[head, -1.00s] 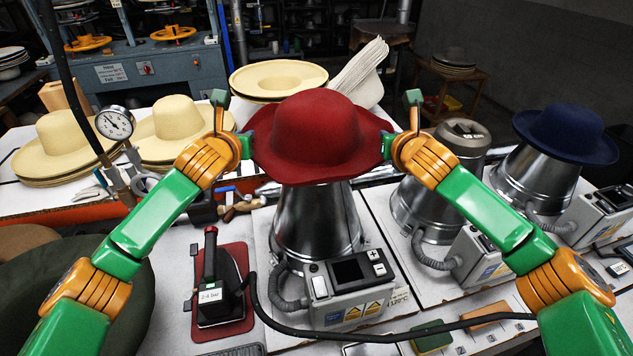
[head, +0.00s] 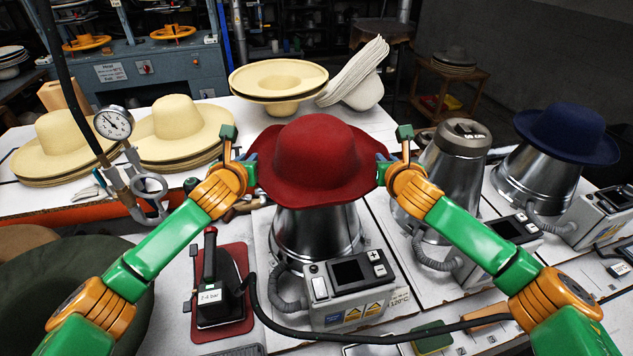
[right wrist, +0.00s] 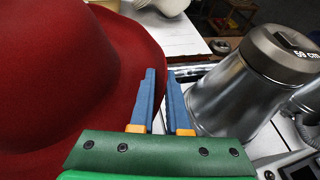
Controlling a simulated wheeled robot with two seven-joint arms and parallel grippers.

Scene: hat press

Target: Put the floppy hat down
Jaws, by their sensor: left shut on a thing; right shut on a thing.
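The red floppy hat (head: 318,160) is level over the metal hat form (head: 316,232) in the middle of the head view. Its brim hides the top of the form, so I cannot tell whether it rests on it. My left gripper (head: 251,168) is shut on the left edge of the brim. My right gripper (head: 385,166) is shut on the right edge of the brim. In the right wrist view the red brim (right wrist: 110,60) lies at the blue fingers (right wrist: 160,100).
A bare metal form (head: 452,170) stands to the right, and another with a blue hat (head: 566,133) beyond it. Cream hats (head: 178,125) stand at the back left. A hand iron (head: 213,285) and a control box (head: 350,290) are in front.

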